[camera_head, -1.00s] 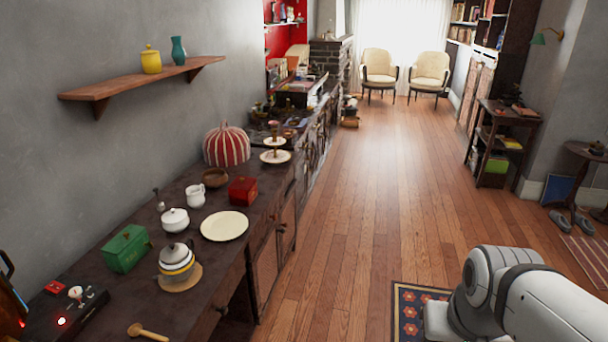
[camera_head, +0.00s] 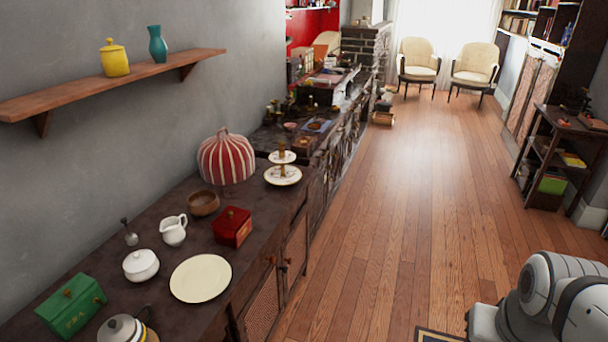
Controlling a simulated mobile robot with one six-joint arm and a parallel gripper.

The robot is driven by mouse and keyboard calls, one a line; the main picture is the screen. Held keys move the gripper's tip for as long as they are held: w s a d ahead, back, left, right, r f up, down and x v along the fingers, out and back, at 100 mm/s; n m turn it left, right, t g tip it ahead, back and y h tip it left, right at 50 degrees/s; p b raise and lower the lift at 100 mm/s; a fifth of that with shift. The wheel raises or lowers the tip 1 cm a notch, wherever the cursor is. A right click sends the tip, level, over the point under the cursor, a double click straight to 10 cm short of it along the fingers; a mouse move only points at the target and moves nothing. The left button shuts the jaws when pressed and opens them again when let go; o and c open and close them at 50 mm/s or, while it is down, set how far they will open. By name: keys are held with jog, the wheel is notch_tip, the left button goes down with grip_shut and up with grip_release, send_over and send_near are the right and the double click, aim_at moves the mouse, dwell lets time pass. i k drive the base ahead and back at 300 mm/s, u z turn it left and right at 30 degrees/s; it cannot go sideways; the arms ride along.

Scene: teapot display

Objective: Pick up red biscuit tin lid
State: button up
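The red biscuit tin (camera_head: 232,230) stands on the dark sideboard (camera_head: 150,215), near its front edge. Its red lid (camera_head: 234,217) sits on top, with a small knob in the middle. A cream plate (camera_head: 201,278) lies just in front of the tin, and a white jug (camera_head: 173,230) stands to its left. My gripper is not in view; only part of my white arm shows at the lower right, well away from the tin.
A brown bowl (camera_head: 203,203), a striped tea cosy (camera_head: 227,157) and a tiered stand (camera_head: 283,168) stand behind the tin. A white sugar bowl (camera_head: 141,265), green tin (camera_head: 71,304) and teapot (camera_head: 124,329) are nearer. The wooden floor (camera_head: 390,215) alongside is clear.

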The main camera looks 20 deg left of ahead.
aim_at(231, 218)
jog(key=u, duration=0.25)
jog(key=i, duration=1.3)
jog(key=u, duration=1.35)
jog(key=i, duration=0.6)
jog(key=u, duration=0.15)
jog(key=k, duration=0.75)
jog(key=u, duration=0.2)
jog(key=i, duration=0.75)
jog(key=z, duration=0.05)
